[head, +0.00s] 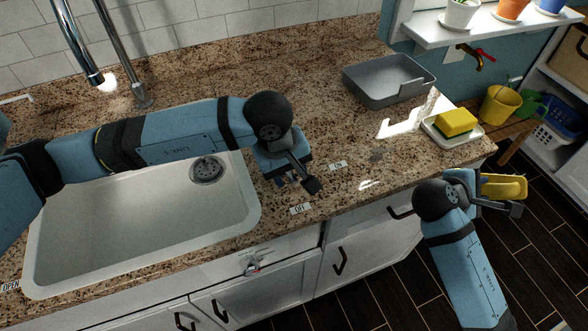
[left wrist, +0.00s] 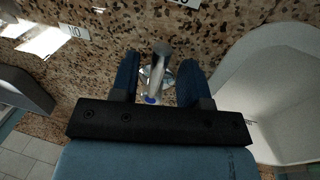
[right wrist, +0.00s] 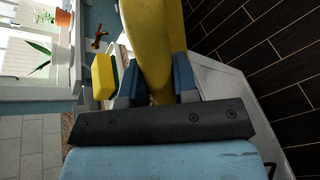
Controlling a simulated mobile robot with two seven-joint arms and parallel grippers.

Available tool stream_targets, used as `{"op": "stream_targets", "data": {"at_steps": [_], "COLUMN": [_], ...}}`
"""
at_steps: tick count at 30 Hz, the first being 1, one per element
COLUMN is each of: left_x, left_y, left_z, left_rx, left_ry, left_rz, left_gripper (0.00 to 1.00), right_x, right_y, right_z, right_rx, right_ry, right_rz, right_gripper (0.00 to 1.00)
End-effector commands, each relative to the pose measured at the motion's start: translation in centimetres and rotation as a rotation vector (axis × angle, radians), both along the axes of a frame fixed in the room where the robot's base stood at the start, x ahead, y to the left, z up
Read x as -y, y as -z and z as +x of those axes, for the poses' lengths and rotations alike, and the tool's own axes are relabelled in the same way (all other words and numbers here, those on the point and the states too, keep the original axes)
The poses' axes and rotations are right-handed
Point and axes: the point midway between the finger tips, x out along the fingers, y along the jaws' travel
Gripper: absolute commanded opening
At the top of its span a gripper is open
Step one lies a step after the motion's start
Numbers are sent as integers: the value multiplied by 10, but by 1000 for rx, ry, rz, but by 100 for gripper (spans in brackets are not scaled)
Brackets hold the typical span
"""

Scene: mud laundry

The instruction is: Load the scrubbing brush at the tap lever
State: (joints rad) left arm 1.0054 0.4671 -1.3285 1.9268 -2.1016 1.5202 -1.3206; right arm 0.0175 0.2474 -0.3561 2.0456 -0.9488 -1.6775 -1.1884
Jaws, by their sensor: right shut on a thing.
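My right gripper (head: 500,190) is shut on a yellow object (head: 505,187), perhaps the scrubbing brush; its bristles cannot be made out. It is held beyond the counter's front right edge. In the right wrist view the yellow object (right wrist: 153,40) rises between the fingers. My left gripper (head: 298,180) is over the counter right of the sink. In the left wrist view a short metal lever with a blue mark (left wrist: 158,70) stands between its open fingers, with gaps at both sides. The gripper mostly hides this lever in the head view.
The white sink (head: 130,235) lies left under my left arm. An OFF label (head: 300,208) and another label (head: 338,165) lie beside the left gripper. A grey tray (head: 385,85) stands at the back. A yellow-green sponge (head: 456,122) lies on a white dish (head: 440,135).

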Motion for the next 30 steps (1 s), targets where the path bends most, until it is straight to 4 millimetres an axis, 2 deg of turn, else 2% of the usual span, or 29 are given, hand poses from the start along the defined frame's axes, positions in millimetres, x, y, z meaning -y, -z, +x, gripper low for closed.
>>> {"op": "stream_targets", "data": {"at_steps": [8, 11, 21, 25, 30], "left_x": [-1, -4, -16, -19, -21], "left_y": [-7, -21, -90, -107, -117], "left_z": [0, -1, -7, -9, -10], "left_rx": [2, 3, 5, 2, 1], "left_ry": [-1, -1, 0, -1, -1], "left_rz": [-1, -3, -1, 0, -1], "left_gripper": [42, 42, 42, 42, 42], "right_x": [0, 0, 0, 0, 0], "right_y": [0, 1, 5, 6, 6], "right_z": [0, 0, 0, 0, 0], "right_rx": [0, 0, 0, 0, 0], "right_ry": [0, 0, 0, 0, 0], "right_rz": [0, 0, 0, 0, 0], "right_gripper": [8, 8, 8, 8, 8]}}
